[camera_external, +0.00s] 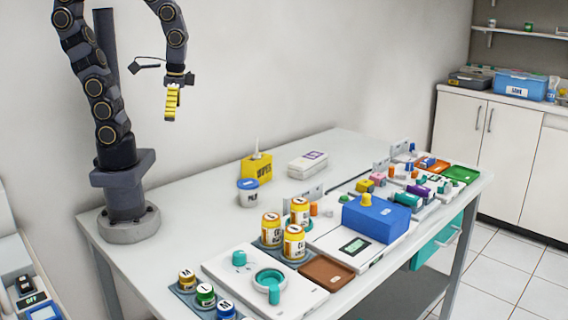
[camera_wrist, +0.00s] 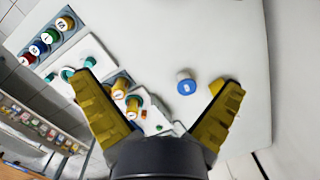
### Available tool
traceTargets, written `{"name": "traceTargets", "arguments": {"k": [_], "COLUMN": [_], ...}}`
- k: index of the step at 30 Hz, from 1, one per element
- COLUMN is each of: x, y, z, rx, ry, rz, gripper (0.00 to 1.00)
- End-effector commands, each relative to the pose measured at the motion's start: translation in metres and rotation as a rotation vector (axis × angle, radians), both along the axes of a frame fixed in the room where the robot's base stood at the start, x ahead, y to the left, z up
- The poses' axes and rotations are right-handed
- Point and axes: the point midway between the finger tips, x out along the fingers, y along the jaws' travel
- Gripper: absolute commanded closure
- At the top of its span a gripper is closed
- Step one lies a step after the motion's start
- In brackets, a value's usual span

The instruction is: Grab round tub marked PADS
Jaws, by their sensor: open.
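A round white tub with a blue lid (camera_external: 248,192) stands upright on the white table, left of the middle; the lettering on it is too small to read surely. In the wrist view this tub (camera_wrist: 186,87) lies between my two fingers, right of centre, well beyond the fingertips. My gripper (camera_external: 172,103) has yellow fingers and hangs high above the table's back left part, apart from the tub. In the wrist view my gripper (camera_wrist: 160,84) is spread wide with nothing between its fingers.
A yellow tissue box (camera_external: 257,168) stands just behind the tub. A blue box (camera_external: 376,217) and several small items fill the right. The table left of the tub is clear.

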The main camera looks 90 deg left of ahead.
Motion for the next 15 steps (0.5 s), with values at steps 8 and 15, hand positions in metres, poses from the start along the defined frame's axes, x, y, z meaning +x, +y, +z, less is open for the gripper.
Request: {"name": "traceTargets", "arguments": {"k": [8,15], "x": [0.085,0.133], "y": [0.043,0.096], "z": [-0.062,-0.134], "rx": [0.038,0.069], "ry": [-0.033,-0.078], "rz": [0.477,0.878], "gripper": [0.02,0.02]}}
